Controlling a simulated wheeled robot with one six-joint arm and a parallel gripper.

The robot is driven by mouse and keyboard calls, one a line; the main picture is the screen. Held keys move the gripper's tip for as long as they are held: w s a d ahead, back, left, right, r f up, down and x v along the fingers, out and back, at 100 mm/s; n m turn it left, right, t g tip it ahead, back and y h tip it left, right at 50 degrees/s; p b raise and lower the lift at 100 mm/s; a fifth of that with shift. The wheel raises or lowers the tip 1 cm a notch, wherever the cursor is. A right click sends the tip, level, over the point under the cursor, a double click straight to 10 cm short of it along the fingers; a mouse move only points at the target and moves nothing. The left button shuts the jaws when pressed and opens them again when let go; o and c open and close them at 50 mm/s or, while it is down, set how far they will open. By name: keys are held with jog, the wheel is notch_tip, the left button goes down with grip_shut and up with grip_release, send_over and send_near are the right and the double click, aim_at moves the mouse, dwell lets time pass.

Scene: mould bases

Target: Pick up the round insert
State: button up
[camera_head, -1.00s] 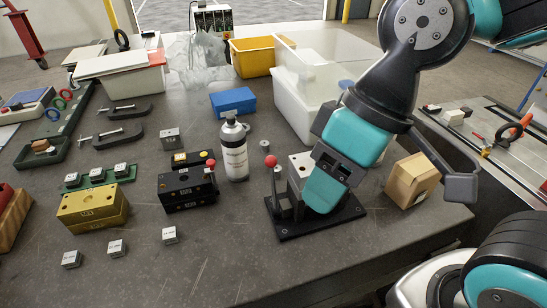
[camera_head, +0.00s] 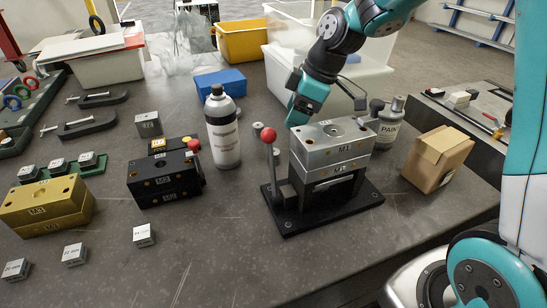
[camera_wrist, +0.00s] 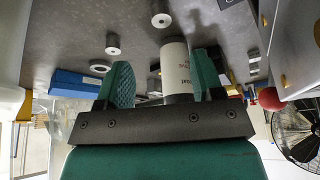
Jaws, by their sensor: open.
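Two small grey round pieces with centre holes stand on the table in the wrist view: one round insert (camera_wrist: 161,20) near the top, another round piece (camera_wrist: 113,44) lower left. I cannot tell which one the task means. In the head view a small grey round piece (camera_head: 257,129) shows between the spray can and the red-knobbed lever. My gripper (camera_head: 297,112) is behind the silver mould block, above the table, its tips partly hidden. In the wrist view its teal fingers (camera_wrist: 164,82) are apart with nothing held; a white can shows beyond them.
The silver mould block (camera_head: 334,150) sits on a black base with a red-knobbed lever (camera_head: 268,135). A spray can (camera_head: 222,135) stands left of it, a paint bottle (camera_head: 389,125) and cardboard box (camera_head: 437,160) right. A blue box (camera_head: 220,80) and white bins are behind.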

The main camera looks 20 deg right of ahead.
aim_at(275, 151)
jog(key=p+x, duration=0.1)
jog(key=x, duration=1)
jog(key=shift+a, duration=0.15)
jog(key=c, duration=1.1)
